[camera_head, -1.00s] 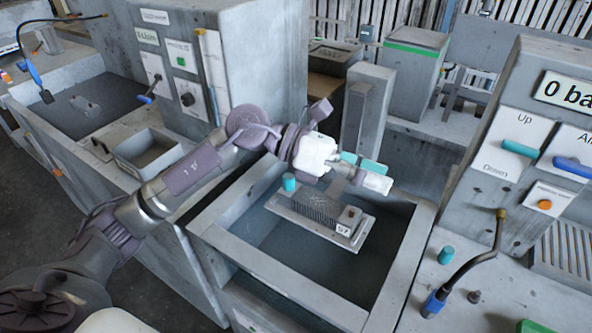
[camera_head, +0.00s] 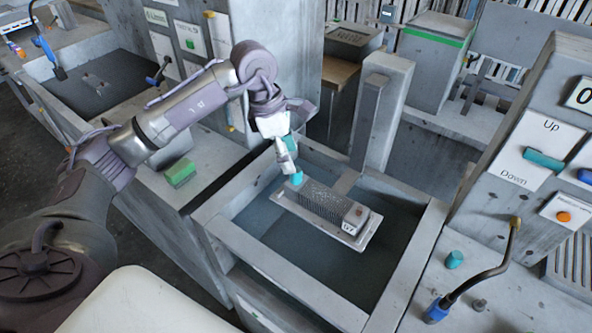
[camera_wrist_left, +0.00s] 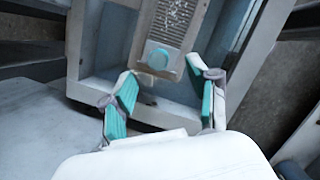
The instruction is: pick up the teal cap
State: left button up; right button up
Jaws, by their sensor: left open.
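A teal cap (camera_head: 297,178) sits on the near-left end of a finned grey part (camera_head: 328,203) over the sunken basin. In the left wrist view the cap (camera_wrist_left: 158,58) shows from above, on the end of the part. My left gripper (camera_head: 287,158) points down just above the cap. Its teal-padded fingers (camera_wrist_left: 166,88) are apart in the left wrist view, with nothing between them; the cap lies a little beyond the tips. A second teal cap (camera_head: 454,259) stands on the right counter. My right gripper is not in view.
The basin's concrete rim (camera_head: 285,283) surrounds the part. A grey post (camera_head: 372,125) rises behind it. A green block (camera_head: 180,173) lies on the left counter. A hose with a blue end (camera_head: 437,310) stands on the right counter.

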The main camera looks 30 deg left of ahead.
aim_at(296, 175)
pick_arm(q)
jog(key=p+x, duration=0.2)
jog(key=x, duration=0.3)
jog(key=shift+w+f, duration=0.2)
jog(key=shift+f, duration=0.2)
jog(key=c, duration=1)
jog(key=shift+c, duration=0.2)
